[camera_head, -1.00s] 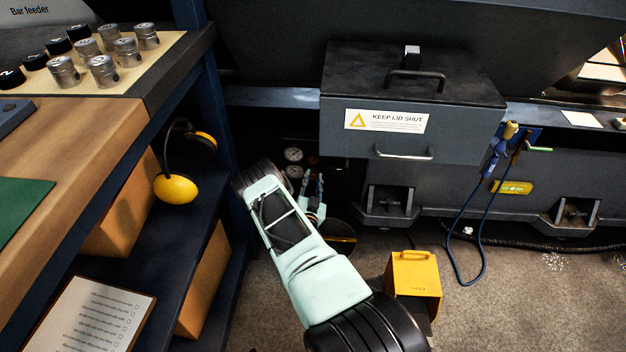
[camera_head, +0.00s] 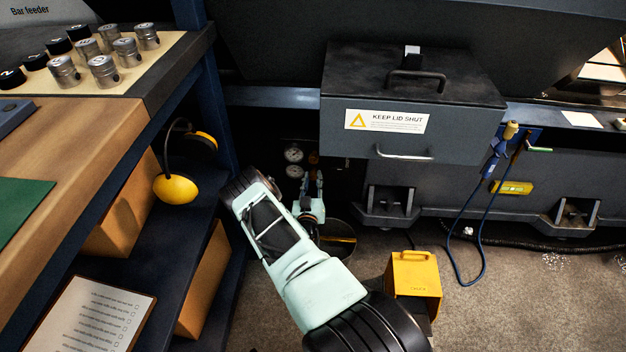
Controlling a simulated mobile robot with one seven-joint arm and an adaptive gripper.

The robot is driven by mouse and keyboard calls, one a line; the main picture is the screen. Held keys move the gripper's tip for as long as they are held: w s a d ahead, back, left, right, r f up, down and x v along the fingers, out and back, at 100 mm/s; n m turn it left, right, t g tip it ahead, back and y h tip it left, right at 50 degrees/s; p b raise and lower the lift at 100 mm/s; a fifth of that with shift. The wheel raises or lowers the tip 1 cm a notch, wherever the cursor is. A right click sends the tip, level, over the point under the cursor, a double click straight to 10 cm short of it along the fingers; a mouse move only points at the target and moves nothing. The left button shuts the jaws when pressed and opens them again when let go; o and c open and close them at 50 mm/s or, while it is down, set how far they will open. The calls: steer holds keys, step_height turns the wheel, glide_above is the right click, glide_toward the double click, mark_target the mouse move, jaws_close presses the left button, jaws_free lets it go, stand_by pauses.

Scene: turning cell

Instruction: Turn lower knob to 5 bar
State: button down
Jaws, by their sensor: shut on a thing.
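Two small round pressure gauges, an upper one (camera_head: 293,155) and a lower one (camera_head: 294,171), sit one above the other in the dark gap left of the grey lidded box. Their needles are too small to read. A small orange-brown part (camera_head: 314,159) shows to their right, probably the upper knob. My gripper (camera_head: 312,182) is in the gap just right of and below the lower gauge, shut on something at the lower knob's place. The lower knob itself is hidden by the fingers and the dark.
The grey box (camera_head: 462,137) marked "KEEP LID SHUT" overhangs on the right. A blue-framed shelf (camera_head: 208,200) with yellow ear defenders (camera_head: 176,188) stands close on the left. A yellow block (camera_head: 414,274) stands on the floor right of my arm. A blue hose (camera_head: 481,245) hangs farther right.

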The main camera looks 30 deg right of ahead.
steer(key=shift+n, duration=0.9)
steer(key=c, duration=1.7)
jaws_free()
steer(key=shift+o, duration=0.2)
steer(key=shift+s+a, duration=0.1)
steer(key=v, duration=0.7)
steer(key=shift+s+a, duration=0.1)
